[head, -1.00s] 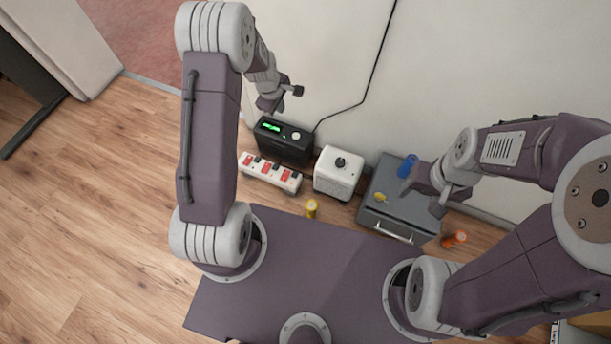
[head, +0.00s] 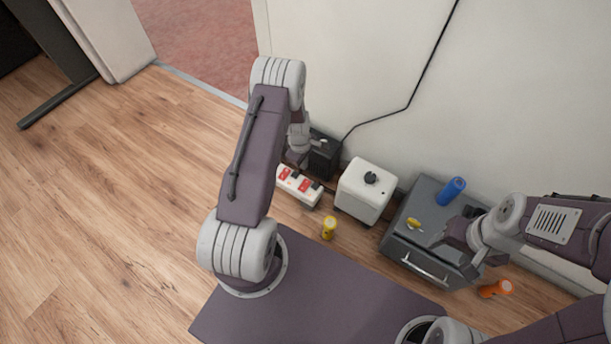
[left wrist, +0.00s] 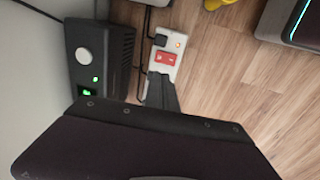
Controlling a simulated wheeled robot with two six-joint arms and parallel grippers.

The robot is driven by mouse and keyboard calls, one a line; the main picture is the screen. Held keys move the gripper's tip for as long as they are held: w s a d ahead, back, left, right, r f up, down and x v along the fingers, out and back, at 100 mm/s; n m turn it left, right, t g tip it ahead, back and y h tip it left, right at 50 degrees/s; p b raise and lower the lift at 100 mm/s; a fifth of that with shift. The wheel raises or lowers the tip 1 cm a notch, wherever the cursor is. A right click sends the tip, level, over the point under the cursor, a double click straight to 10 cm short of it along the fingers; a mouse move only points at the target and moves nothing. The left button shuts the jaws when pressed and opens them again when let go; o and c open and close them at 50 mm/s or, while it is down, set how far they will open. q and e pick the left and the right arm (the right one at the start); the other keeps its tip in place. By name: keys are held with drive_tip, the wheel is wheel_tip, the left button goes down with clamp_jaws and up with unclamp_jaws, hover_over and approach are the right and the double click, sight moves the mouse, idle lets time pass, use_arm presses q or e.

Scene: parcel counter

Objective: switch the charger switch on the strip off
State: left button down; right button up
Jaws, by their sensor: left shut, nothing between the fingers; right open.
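The white power strip (head: 312,197) with red switches lies on the floor, partly hidden by my left arm. In the left wrist view the strip (left wrist: 164,68) shows a red switch (left wrist: 166,57), a dark plug or switch (left wrist: 160,40) and a small orange light. I cannot read any label marking the charger switch. My left gripper (head: 297,162) is shut and empty, just over the strip. In the left wrist view its fingers (left wrist: 160,80) cover part of the strip; I cannot tell whether they touch it. My right gripper (head: 463,238) is open, above the grey case.
A black box (head: 325,157) with a green display and white knob (left wrist: 84,55) stands beside the strip. A white box (head: 362,192), a yellow cylinder (head: 328,228), a grey case (head: 415,245), a blue cylinder (head: 452,190) and an orange cylinder (head: 495,289) are to the right. Open floor lies left.

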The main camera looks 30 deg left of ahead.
sight(306, 182)
use_arm(q)
drive_tip(key=f+b, duration=0.3)
drive_tip(key=f, duration=0.1)
drive_tip(key=w+f+b, duration=0.1)
drive_tip(key=f+b, duration=0.2)
drive_tip(key=f, duration=0.2)
drive_tip(key=f+b, duration=0.3)
drive_tip(key=f, duration=0.1)
drive_tip(key=shift+w+d+f, duration=0.1)
drive_tip(key=shift+w+f, duration=0.15)
drive_tip(key=shift+w, duration=0.1)
drive_tip(key=shift+f, duration=0.15)
drive_tip(key=shift+s+r+p, duration=0.2)
drive_tip(key=shift+s+p, duration=0.4)
drive_tip(key=shift+p, duration=0.05)
drive_tip(key=shift+s, duration=0.15)
